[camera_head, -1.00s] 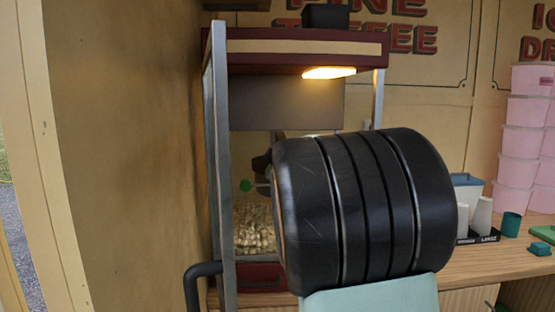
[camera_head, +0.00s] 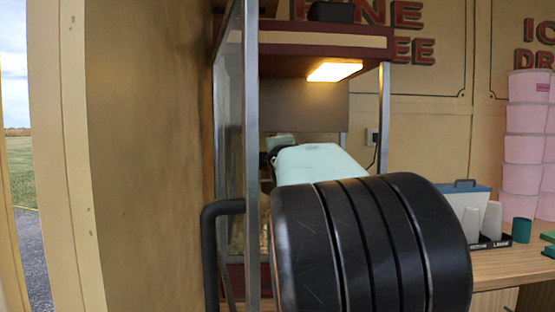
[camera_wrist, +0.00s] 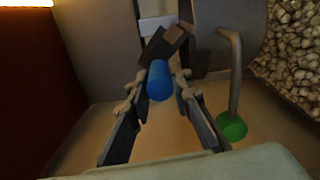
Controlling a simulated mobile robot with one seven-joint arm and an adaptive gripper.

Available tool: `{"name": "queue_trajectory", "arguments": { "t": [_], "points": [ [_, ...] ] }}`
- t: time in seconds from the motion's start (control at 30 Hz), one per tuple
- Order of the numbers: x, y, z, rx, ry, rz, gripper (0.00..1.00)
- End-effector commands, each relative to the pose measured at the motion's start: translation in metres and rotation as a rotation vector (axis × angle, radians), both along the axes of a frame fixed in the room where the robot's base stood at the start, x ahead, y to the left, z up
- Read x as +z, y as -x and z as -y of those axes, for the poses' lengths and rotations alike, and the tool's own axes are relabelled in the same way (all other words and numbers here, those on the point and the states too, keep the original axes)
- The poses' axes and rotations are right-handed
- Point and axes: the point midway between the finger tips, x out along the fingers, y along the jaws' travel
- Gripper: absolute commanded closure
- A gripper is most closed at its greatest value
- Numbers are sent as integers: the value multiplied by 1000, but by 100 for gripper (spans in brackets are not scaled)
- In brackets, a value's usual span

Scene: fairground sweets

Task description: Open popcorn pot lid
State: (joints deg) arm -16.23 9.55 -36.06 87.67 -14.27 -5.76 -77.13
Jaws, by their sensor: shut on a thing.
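The popcorn machine (camera_head: 330,40) has a dark red top, metal posts and a lit lamp. In the wrist view the grey metal popcorn pot (camera_wrist: 222,35) is at the top, with a bent lever ending in a green knob (camera_wrist: 232,127). A blue cylindrical handle (camera_wrist: 160,82) sits beside the pot on a dark bracket. My gripper (camera_wrist: 165,78) has its two fingers on either side of the blue handle and is shut on it. Whether the handle joins the lid cannot be made out. In the head view my arm hides the pot and gripper.
Popcorn (camera_wrist: 295,50) lies beside the pot at right. The machine's metal-framed glass panel with a black bar handle (camera_head: 208,250) stands at left, near the side wall. Paper cups (camera_head: 480,222), a blue-lidded box (camera_head: 466,198) and pink tubs (camera_head: 526,130) are on the right counter.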

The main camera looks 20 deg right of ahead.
Motion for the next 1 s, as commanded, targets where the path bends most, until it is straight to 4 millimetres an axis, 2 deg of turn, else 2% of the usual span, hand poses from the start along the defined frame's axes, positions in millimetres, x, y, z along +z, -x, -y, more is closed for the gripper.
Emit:
{"name": "queue_trajectory", "arguments": {
  "t": [0.5, 0.53, 0.67, 1.0],
  "points": [
    [2, 0, -1, 0, 17, -2, 100],
    [2, 0, -1, 0, 17, -1, 78],
    [1, 0, -1, 0, 16, -2, 63],
    [1, 0, 0, 0, 15, -5, 63]
  ]
}}
